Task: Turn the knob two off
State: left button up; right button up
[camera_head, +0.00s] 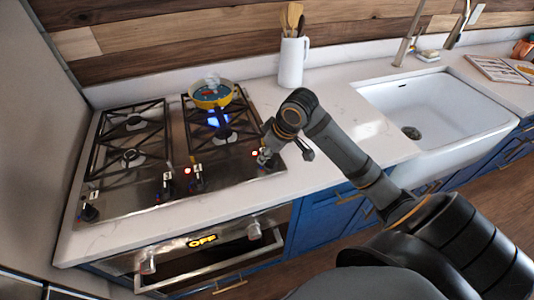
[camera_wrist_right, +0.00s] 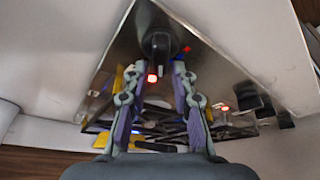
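The cooktop (camera_head: 150,195) has several black-and-silver knobs along its front edge. One knob (camera_head: 264,159) at its right end is beside my right gripper (camera_head: 283,148). No label shows which is knob two. In the right wrist view, a dark knob (camera_wrist_right: 158,45) lies just beyond and between the tips of my right gripper (camera_wrist_right: 157,72). Its fingers are apart with nothing held; contact with the knob cannot be told. A red light glows by this knob. My left gripper is out of view.
A yellow pan (camera_head: 212,95) stands on the back right burner, with a blue flame (camera_head: 216,121) below it. A white utensil jug (camera_head: 292,62) and a sink (camera_head: 440,105) are to the right. The oven front (camera_head: 215,245) reads OFF.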

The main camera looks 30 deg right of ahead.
grip_shut()
jog(key=shift+r+m+p, duration=0.25)
jog(key=shift+m+p, duration=0.35)
jog(key=shift+p, duration=0.4)
jog(key=m+h+p, duration=0.2)
jog(key=m+p, duration=0.2)
jog(key=p, duration=0.1)
jog(key=shift+d+p, duration=0.2)
jog(key=shift+p, duration=0.15)
jog(key=shift+d+f+m+h+p, duration=0.2)
jog(key=shift+m+h+p, duration=0.2)
jog(key=shift+m+p, duration=0.7)
jog(key=shift+o, duration=2)
grip_release()
